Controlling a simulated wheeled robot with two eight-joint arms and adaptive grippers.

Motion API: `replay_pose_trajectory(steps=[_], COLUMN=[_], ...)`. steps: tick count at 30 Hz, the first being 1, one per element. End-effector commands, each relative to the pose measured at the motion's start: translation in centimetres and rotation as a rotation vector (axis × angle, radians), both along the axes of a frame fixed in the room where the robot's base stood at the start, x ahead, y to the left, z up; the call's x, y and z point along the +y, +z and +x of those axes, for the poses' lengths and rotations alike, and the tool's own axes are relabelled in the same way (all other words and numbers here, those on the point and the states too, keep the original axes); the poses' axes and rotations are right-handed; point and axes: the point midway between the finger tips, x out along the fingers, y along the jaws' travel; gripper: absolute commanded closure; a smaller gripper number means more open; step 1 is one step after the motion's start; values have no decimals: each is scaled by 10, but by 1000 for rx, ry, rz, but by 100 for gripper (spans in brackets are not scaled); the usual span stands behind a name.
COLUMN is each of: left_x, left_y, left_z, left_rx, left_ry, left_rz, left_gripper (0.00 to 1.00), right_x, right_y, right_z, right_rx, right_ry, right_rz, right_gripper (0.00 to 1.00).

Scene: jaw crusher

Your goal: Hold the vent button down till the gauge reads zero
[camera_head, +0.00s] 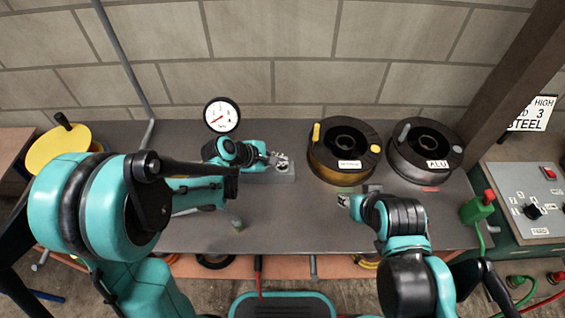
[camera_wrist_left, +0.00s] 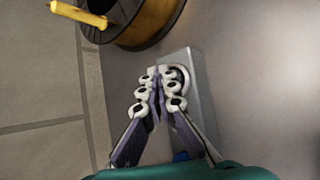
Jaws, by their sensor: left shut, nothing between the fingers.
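The vent button (camera_wrist_left: 184,78) is a round part on top of a grey metal box (camera_wrist_left: 197,98), which stands on the workbench. The box also shows in the head view (camera_head: 286,177). My left gripper (camera_head: 275,158) is shut and empty, with its fingertips at the button. In the left wrist view the shut fingertips (camera_wrist_left: 160,80) cover part of the button; I cannot tell if they touch or press it. The round white gauge (camera_head: 221,115) stands behind my left arm, its red needle slanting to the lower left; its numbers are too small to read. My right gripper (camera_head: 345,201) is low over the bench.
Two spools stand at the back: one with yellow wire (camera_head: 343,178) and a grey one labelled ALU (camera_head: 425,152). A green handset with a red button (camera_head: 477,207) is at the bench's right end, beside a control panel (camera_head: 530,200). The bench's front middle (camera_head: 290,230) is clear.

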Motion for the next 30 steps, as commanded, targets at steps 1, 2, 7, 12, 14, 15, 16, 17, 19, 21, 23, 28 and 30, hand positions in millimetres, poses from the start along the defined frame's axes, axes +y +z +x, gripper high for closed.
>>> replay_pose_trajectory(steps=[1,2,7,12,14,15,16,17,19,21,23,28,30], left_x=[0,0,0,0,0,0,0,0,0,0,0,0,0], left_y=[0,0,1,9,13,16,17,19,20,20,20,20,21], left_z=[0,0,0,0,0,0,0,0,0,0,0,0,0], left_rx=[0,0,0,0,0,0,0,0,0,0,0,0,0], left_ry=[0,0,0,0,0,0,0,0,0,0,0,0,0], left_rz=[0,0,0,0,0,0,0,0,0,0,0,0,0], left_gripper=[100,100,100,100,100,100,100,100,100,100,100,100,100], right_x=[0,0,0,0,0,0,0,0,0,0,0,0,0], right_y=[0,0,1,8,11,13,14,15,16,15,15,15,16], right_z=[0,0,0,0,0,0,0,0,0,0,0,0,0], right_rx=[0,0,0,0,0,0,0,0,0,0,0,0,0], right_ry=[0,0,0,0,0,0,0,0,0,0,0,0,0], right_rz=[0,0,0,0,0,0,0,0,0,0,0,0,0], right_gripper=[60,60,60,60,60,60,60,60,60,60,60,60,60])
